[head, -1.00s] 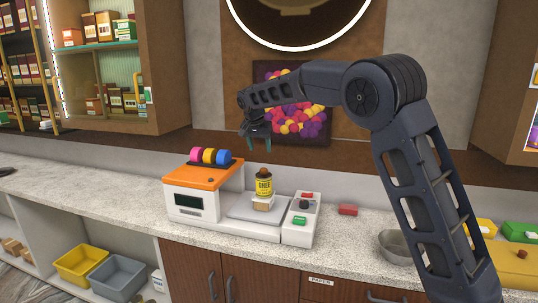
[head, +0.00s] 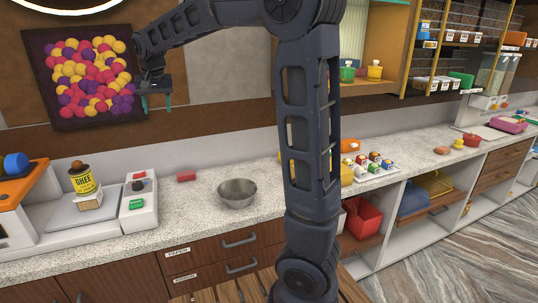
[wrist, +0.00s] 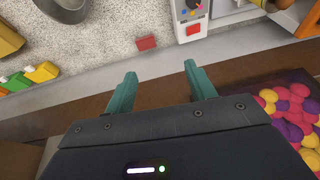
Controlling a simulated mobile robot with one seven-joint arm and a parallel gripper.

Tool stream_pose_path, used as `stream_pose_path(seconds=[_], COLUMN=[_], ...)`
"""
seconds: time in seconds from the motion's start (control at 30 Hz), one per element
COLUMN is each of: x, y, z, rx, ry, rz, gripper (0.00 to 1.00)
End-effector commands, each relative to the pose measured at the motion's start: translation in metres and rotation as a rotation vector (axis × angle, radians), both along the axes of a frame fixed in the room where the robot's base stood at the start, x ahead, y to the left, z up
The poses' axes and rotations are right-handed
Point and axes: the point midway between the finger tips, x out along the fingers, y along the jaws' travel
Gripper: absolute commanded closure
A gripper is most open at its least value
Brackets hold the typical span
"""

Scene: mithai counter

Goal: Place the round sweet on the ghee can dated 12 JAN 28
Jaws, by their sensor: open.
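A yellow ghee can (head: 82,182) stands on a small pale block on a scale at the left of the head view. Its label reads GHEE, but no date is legible. A dark brown rounded top (head: 77,165) shows on it; I cannot tell if this is a lid or a sweet. I cannot pick out the round sweet for certain. My gripper (head: 157,103) is open and empty, raised above the counter in front of the colourful ball picture. Its two teal fingers (wrist: 160,72) show apart in the wrist view, with nothing between them.
A steel bowl (head: 237,193) and a red block (head: 186,176) sit on the counter right of the scale's control box (head: 138,205). Small coloured items (head: 372,164) stand farther right. Shelves (head: 440,60) hang at upper right.

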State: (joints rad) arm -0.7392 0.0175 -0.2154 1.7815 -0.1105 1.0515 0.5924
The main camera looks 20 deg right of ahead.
Motion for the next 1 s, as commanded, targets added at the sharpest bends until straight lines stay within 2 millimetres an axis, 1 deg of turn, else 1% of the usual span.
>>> stream_pose_path(seconds=[0.03, 0.07, 0.1, 0.17, 0.2, 0.27, 0.3, 0.37, 0.4, 0.47, 0.5, 0.67, 0.8, 0.9, 1.0], x=[-0.009, -0.015, -0.023, -0.036, -0.045, -0.061, -0.072, -0.088, -0.100, -0.117, -0.129, -0.179, -0.223, -0.251, -0.273], y=[-0.027, -0.040, -0.057, -0.082, -0.098, -0.120, -0.134, -0.154, -0.167, -0.184, -0.196, -0.234, -0.259, -0.272, -0.280], z=[0.003, 0.004, 0.004, 0.004, 0.004, 0.003, 0.001, -0.002, -0.004, -0.009, -0.012, -0.030, -0.051, -0.067, -0.082], rx=[0.007, 0.010, 0.014, 0.017, 0.020, 0.022, 0.024, 0.024, 0.022, 0.020, 0.020, 0.007, -0.014, -0.030, -0.047], ry=[-0.001, -0.001, -0.002, -0.004, -0.006, -0.009, -0.012, -0.017, -0.021, -0.027, -0.032, -0.052, -0.070, -0.081, -0.090], rz=[-0.007, -0.004, -0.003, -0.002, 0.000, 0.001, 0.004, 0.005, 0.007, 0.009, 0.010, 0.013, 0.013, 0.013, 0.013], gripper=[0.45, 0.45, 0.45, 0.45, 0.45, 0.45, 0.45, 0.45, 0.45, 0.45, 0.45, 0.45, 0.45, 0.45, 0.45])
